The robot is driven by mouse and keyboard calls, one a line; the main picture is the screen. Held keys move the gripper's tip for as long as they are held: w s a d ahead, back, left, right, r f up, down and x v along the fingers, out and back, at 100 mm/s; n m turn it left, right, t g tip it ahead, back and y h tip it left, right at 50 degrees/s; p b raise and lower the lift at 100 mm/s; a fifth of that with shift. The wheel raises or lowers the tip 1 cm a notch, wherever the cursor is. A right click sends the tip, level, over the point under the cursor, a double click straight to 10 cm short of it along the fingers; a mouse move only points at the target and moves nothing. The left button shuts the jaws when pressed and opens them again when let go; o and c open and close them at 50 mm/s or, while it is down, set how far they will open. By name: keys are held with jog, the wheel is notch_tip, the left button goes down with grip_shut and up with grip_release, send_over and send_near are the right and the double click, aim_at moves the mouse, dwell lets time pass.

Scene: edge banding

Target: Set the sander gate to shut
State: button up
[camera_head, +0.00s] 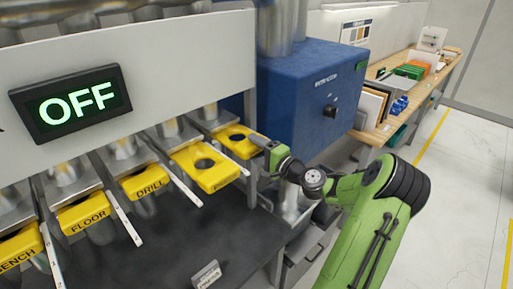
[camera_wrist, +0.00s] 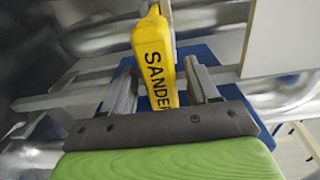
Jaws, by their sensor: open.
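The sander gate is the rightmost yellow gate plate (camera_head: 229,136) under the grey panel. It sticks out from its duct, with a round dark hole showing in it. In the wrist view its yellow end, lettered SANDER (camera_wrist: 153,58), lies between my two fingers. My gripper (camera_head: 262,143) is at the front edge of this gate, coming from the right. In the wrist view my gripper (camera_wrist: 164,82) is open, with one finger on each side of the yellow plate. A gap shows on the right side; I cannot tell whether the left finger touches.
Other yellow gates stand in a row to the left, including drill (camera_head: 150,183) and floor (camera_head: 84,213). A lit OFF sign (camera_head: 72,103) is above them. A blue extractor box (camera_head: 310,95) stands behind my gripper, and a wooden bench (camera_head: 400,100) is at the back right.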

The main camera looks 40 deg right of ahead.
aim_at(248, 143)
grip_shut()
jog(key=shift+w+p, duration=0.3)
jog(key=shift+w, duration=1.75)
jog(key=shift+s, duration=0.15)
grip_release()
